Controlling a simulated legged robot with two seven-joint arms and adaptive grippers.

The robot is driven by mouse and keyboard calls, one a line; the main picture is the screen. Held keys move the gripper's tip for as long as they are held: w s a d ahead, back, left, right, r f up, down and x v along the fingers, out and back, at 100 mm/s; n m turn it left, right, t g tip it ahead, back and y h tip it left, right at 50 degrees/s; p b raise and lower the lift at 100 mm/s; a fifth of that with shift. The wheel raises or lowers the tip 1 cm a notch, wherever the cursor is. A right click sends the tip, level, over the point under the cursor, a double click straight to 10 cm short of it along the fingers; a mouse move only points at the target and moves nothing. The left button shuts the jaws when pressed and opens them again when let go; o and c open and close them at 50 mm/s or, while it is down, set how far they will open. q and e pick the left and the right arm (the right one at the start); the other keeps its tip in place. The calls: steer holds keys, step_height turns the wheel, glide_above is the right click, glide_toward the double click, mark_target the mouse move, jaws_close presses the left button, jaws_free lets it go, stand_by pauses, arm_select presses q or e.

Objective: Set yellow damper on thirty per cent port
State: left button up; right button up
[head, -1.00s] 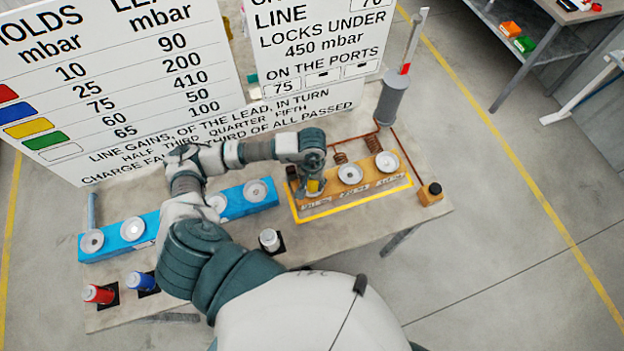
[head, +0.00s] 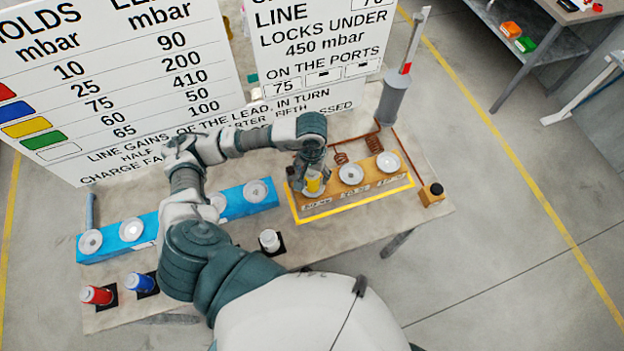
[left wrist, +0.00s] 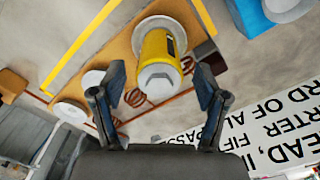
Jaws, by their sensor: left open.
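The yellow damper (head: 314,183) stands upright on the leftmost port of the orange block (head: 335,199). The label in front of that port is too small to read surely. The block's other two ports, pale discs (head: 351,173) (head: 388,162), are bare. My left gripper (head: 311,170) is open just above the damper. In the left wrist view, the damper (left wrist: 158,60) shows its pale hexagonal top beyond and between the spread fingers of my left gripper (left wrist: 160,78), with gaps on both sides. My right gripper is out of view.
A blue block (head: 175,222) with several pale ports lies to the left. Red (head: 97,295), blue (head: 141,283) and white (head: 269,241) dampers stand at the table's front. Sign boards (head: 110,80) rise behind. A grey cylinder (head: 393,100) stands at the back right.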

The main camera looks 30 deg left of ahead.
arm_select(q)
step_height(320, 180, up, 7)
steer(key=shift+f+b, duration=0.1)
steer(key=shift+b, duration=0.2)
steer(key=shift+f, duration=0.1)
stand_by(0.4)
